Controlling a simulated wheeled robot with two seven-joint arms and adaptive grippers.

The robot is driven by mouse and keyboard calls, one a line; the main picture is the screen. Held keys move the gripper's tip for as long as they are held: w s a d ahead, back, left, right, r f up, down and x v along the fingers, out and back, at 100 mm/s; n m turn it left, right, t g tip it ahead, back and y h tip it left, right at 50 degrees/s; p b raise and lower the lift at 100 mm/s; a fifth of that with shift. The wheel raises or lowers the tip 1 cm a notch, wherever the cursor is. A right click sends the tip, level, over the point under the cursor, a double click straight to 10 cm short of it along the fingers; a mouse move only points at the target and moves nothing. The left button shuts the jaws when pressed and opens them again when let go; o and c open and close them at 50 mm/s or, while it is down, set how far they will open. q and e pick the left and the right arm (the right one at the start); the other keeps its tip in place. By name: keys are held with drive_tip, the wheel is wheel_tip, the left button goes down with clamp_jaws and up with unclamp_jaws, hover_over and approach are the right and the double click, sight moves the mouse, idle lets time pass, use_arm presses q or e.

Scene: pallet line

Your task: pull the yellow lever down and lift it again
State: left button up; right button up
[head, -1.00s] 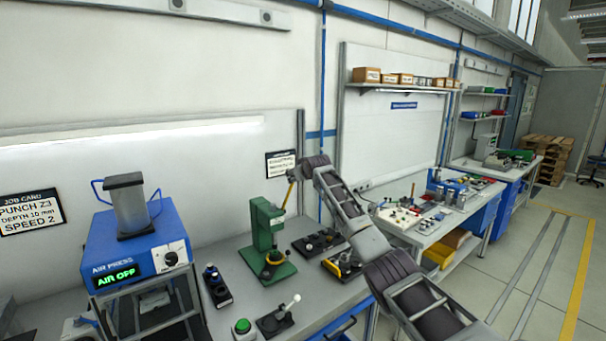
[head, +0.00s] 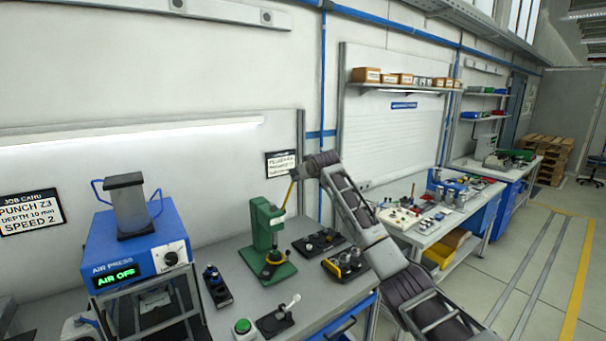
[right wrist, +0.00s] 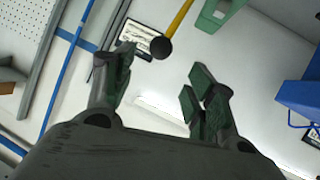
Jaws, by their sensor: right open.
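The yellow lever (head: 289,193) rises from the green press (head: 264,232) on the bench, tilted up with its top end near my right gripper (head: 298,173). In the right wrist view, the yellow lever (right wrist: 181,17) ends in a dark round knob (right wrist: 161,47). My right gripper (right wrist: 160,65) is open there, its two fingers spread wide. The knob shows between and just beyond the fingertips; I cannot tell the exact gap. Part of the green press (right wrist: 218,13) shows at the top. My left gripper is not in view.
A blue air press (head: 135,250) reading AIR OFF stands left of the green press. A black switch box (head: 216,287), a green button (head: 242,327) and a small white-knobbed lever (head: 282,315) sit in front. Black fixtures (head: 318,242) stand to the right, below my arm.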

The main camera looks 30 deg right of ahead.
drive_tip(key=shift+s+a+r, duration=0.1)
drive_tip(key=shift+s+r, duration=0.15)
drive_tip(key=shift+s, duration=0.3)
idle(0.4)
